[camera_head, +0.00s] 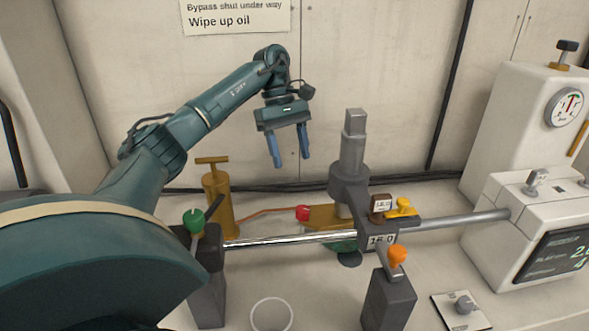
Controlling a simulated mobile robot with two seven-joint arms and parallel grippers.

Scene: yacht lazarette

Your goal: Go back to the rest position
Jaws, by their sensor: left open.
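My left gripper (288,148) is in the head view, at the end of the teal arm that comes in from the left. Its two blue fingers point down and stand apart, with nothing between them. It hangs in the air in front of the pale back wall, above the bench and to the left of the grey upright post (353,150). My right gripper does not show in this view.
A shiny rod (290,239) runs across grey supports. A brass hand pump (219,200), a red knob (303,213), an orange knob (397,256) and a green knob (194,220) are near it. A white ring (272,302) lies in front. White machines (535,225) stand right.

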